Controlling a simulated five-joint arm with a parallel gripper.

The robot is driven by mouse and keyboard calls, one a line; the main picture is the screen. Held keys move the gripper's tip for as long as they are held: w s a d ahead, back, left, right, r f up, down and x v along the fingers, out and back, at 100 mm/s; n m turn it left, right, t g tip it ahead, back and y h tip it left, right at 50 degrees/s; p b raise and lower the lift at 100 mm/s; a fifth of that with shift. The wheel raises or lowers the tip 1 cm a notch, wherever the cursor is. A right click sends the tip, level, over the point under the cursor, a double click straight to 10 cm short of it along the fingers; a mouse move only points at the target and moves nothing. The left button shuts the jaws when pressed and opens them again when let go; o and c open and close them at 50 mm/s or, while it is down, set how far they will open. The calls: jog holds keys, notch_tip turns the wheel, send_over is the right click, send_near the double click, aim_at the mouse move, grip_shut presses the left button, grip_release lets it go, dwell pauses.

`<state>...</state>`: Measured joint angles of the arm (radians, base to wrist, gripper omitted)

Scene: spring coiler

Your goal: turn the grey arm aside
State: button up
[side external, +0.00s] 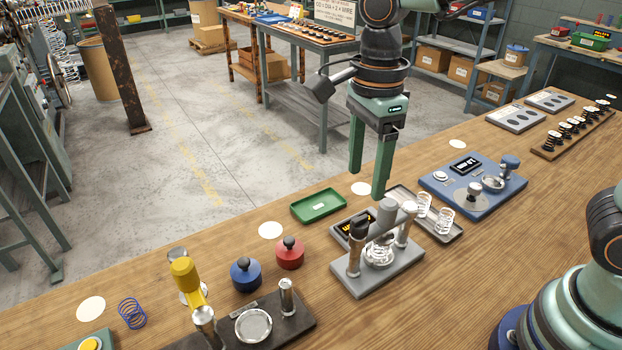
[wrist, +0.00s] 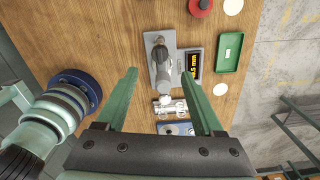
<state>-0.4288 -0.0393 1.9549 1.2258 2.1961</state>
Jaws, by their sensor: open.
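The grey arm (side external: 383,222) lies across the top of a grey fixture (side external: 385,278), between two posts, above a coil spring (side external: 378,251). In the wrist view the grey arm (wrist: 163,72) runs lengthwise over the fixture, with a pale rounded end toward me. My gripper (side external: 366,183) is open and empty, with its green fingers pointing down. It is above and behind the fixture in the side view, apart from the arm. In the wrist view my fingers (wrist: 161,72) show on either side of the fixture, higher than it.
An orange-lit display (side external: 356,228) stands behind the fixture. A tray of springs (side external: 452,236) and a blue device (side external: 470,185) are to the right. A green tray (side external: 319,206), red knob (side external: 289,253), blue knob (side external: 245,275) and yellow-handled arm (side external: 187,278) are left.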

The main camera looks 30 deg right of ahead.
aim_at(361, 218)
notch_tip(361, 218, down, 10)
jog(key=shift+r, duration=0.1)
dwell(0.4)
grip_shut()
dwell(1.2)
